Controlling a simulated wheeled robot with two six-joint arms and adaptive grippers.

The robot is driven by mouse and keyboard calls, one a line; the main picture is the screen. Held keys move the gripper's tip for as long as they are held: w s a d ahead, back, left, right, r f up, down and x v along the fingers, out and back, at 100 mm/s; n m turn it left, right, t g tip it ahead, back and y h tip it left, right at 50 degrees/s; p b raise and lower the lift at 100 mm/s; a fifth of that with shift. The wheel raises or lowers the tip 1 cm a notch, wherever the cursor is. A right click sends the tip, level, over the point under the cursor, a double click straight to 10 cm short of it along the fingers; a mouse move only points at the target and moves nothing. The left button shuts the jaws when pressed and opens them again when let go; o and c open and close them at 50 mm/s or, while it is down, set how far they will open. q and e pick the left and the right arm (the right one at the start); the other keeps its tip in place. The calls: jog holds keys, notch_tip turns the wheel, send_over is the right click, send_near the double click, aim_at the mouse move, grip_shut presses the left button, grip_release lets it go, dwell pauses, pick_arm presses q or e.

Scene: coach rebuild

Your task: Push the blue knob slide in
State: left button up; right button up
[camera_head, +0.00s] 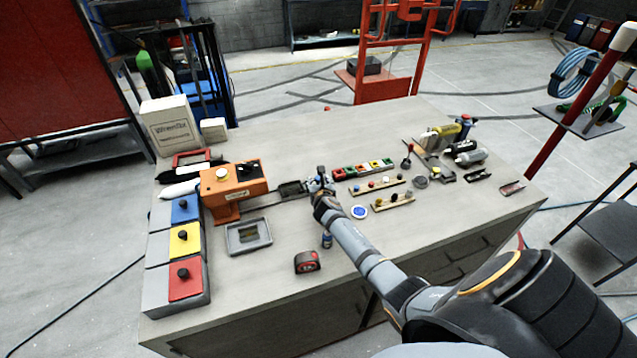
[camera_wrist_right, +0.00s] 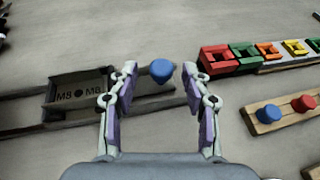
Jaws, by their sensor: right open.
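The blue knob (camera_wrist_right: 161,70) stands at the right end of a dark slide (camera_wrist_right: 80,94) marked "M8", which runs on rails to the left in the right wrist view. In the head view the slide (camera_head: 290,188) lies on the bench to the right of an orange machine (camera_head: 233,185). My right gripper (camera_head: 318,182) is over the slide's right end and hides most of the knob there. In the wrist view the right gripper (camera_wrist_right: 160,82) is open, one finger on each side of the knob, with gaps visible. I cannot tell its height. My left gripper is not in view.
A row of coloured blocks (camera_head: 362,169) and a wooden strip with small knobs (camera_head: 378,186) lie to the right. A grey frame (camera_head: 249,236) and a tape measure (camera_head: 307,262) lie nearer. Boxes with blue, yellow and red tops (camera_head: 184,240) stand left.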

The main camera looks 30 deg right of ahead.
jog(key=shift+d, duration=0.15)
grip_shut()
dwell(0.4)
